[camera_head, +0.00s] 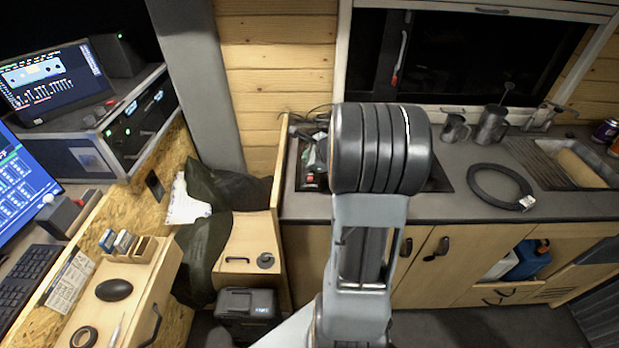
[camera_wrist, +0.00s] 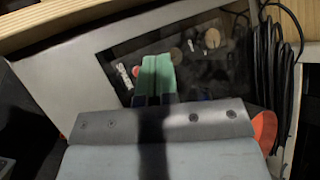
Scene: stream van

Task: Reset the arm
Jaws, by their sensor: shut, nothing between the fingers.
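My arm (camera_head: 365,230) rises through the middle of the head view, with its dark rounded joint in front of the counter. My gripper is hidden behind the arm in that view. In the wrist view my gripper (camera_wrist: 157,62) shows its green-tipped fingers together, with nothing between them. The fingers are over or in front of a grey device with a dark panel (camera_wrist: 205,50) and a red button. I cannot tell whether they touch it.
A coiled black cable (camera_wrist: 272,70) hangs right of my gripper in the wrist view. The counter (camera_head: 450,205) holds metal mugs (camera_head: 491,125), a black hose ring (camera_head: 480,198) and a sink (camera_head: 580,165). A desk with screens stands left. A black case (camera_head: 246,305) sits on the floor.

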